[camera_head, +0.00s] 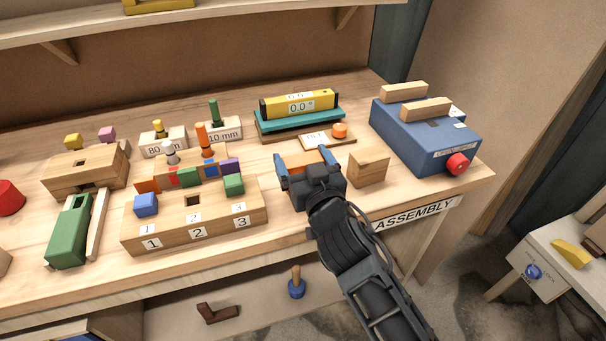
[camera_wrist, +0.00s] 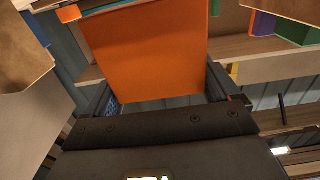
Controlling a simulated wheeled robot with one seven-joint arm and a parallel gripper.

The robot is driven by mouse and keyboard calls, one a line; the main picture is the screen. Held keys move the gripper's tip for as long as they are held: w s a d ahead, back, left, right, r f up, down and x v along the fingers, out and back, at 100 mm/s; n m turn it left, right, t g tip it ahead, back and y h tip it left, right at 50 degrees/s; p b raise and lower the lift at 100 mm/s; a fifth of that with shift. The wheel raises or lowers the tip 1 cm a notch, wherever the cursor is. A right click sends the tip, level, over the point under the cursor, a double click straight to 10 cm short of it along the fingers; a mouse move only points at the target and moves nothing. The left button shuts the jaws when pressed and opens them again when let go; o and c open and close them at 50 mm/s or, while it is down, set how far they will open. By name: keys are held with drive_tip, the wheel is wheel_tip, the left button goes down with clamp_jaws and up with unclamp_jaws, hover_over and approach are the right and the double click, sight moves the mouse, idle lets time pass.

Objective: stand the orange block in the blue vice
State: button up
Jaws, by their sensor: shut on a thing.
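The orange block (camera_head: 304,160) is between the fingers of my gripper (camera_head: 305,172), above the middle of the workbench. In the wrist view the orange block (camera_wrist: 150,55) fills the space between the two fingers of my gripper (camera_wrist: 165,100). My gripper is shut on it. In the head view most of the block is hidden behind the gripper. The blue vice (camera_head: 425,140) stands at the right end of the bench, apart from the gripper. It has two wooden jaw pieces on top and a red knob at its front.
A wooden block (camera_head: 369,169) stands just right of my gripper. A numbered wooden holder (camera_head: 170,238) with coloured blocks is to the left. A yellow level (camera_head: 299,103) lies on a teal block behind. A small board (camera_head: 318,139) with an orange knob lies between gripper and level.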

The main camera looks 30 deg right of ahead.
drive_tip(key=shift+f+b, duration=0.45)
drive_tip(key=shift+f, duration=1)
drive_tip(key=shift+f+b, duration=0.25)
drive_tip(key=shift+b, duration=0.05)
drive_tip(key=o, duration=0.8)
drive_tip(key=shift+r+p, duration=0.1)
drive_tip(key=shift+p, duration=0.35)
drive_tip(key=s+b, duration=0.1)
drive_tip(key=s, duration=0.1)
drive_tip(key=s+b, duration=0.1)
drive_tip(key=s, duration=0.1)
drive_tip(key=s+b, duration=0.1)
drive_tip(key=s, duration=0.1)
drive_tip(key=shift+s+a+f, duration=0.25)
drive_tip(key=shift+s+a, duration=0.1)
drive_tip(key=shift+a, duration=0.05)
drive_tip(key=shift+s+r, duration=0.1)
drive_tip(key=shift+s, duration=0.45)
